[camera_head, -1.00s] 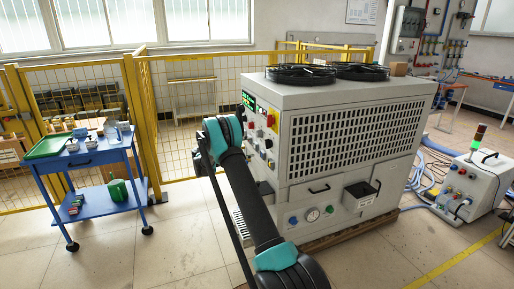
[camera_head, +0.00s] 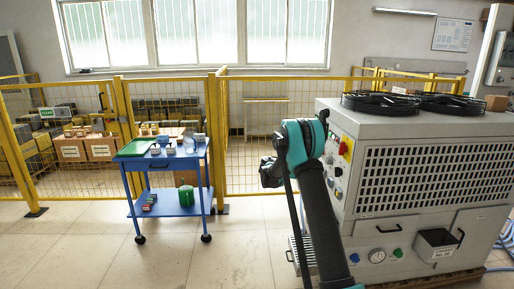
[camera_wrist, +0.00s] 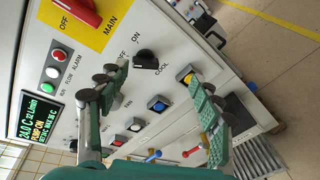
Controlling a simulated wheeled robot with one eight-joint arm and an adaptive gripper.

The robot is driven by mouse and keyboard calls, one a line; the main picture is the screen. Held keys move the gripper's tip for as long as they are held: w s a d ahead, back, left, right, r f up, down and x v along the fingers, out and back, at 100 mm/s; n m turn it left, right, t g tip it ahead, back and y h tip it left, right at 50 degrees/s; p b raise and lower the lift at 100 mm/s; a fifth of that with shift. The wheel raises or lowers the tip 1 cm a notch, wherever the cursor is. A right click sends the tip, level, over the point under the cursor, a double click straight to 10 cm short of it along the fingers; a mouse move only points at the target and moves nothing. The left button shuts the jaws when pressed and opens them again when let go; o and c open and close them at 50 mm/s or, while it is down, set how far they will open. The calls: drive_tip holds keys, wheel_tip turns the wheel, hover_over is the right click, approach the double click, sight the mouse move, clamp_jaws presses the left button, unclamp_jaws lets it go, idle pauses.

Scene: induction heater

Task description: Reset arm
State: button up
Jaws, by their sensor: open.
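My arm, black with teal joints, reaches up in front of the machine's control panel in the head view. My gripper (camera_head: 268,172) shows there as a small dark shape left of the panel. In the wrist view my gripper (camera_wrist: 154,82) is open, its teal fingers spread with nothing between them. I cannot tell whether a finger touches the panel.
The grey machine (camera_head: 432,140) with two black fans on top fills the right side. A blue cart (camera_head: 168,160) with a green tray stands at left, before a yellow fence (camera_head: 250,135). The floor between cart and machine is clear.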

drive_tip(key=s+a+m+t+y, duration=0.2)
drive_tip(key=s+y, duration=0.6)
drive_tip(key=s, duration=1.5)
drive_tip(key=s+a+f+m+y, duration=0.1)
drive_tip(key=s+a, duration=0.3)
drive_tip(key=s, duration=0.4)
drive_tip(key=s+a+f+m+y, duration=0.2)
drive_tip(key=s+a+f+y, duration=0.1)
drive_tip(key=s, duration=0.5)
drive_tip(key=s+a+f+m+y, duration=0.1)
drive_tip(key=s+a+f+y, duration=0.1)
drive_tip(key=s+a, duration=0.3)
drive_tip(key=s+y, duration=0.1)
drive_tip(key=s, duration=0.2)
drive_tip(key=shift+f+t, duration=0.35)
drive_tip(key=shift+t, duration=0.05)
